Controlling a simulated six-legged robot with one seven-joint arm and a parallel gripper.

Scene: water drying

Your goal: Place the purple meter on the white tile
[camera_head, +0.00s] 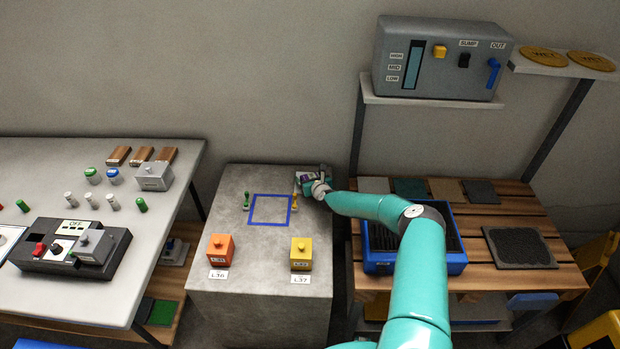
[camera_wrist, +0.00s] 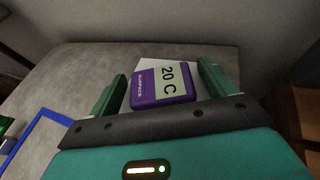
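In the head view my gripper (camera_head: 312,181) is low over the back right part of the grey block, and the meter there is small and mostly hidden.
The grey block (camera_head: 230,296) bears a blue square outline (camera_head: 270,223), green and yellow upright pieces, an orange box (camera_head: 219,248) and a yellow box (camera_head: 301,254). To the right, a slatted wooden table holds a blue tray (camera_head: 455,268) and several flat samples. A cluttered table stands left.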

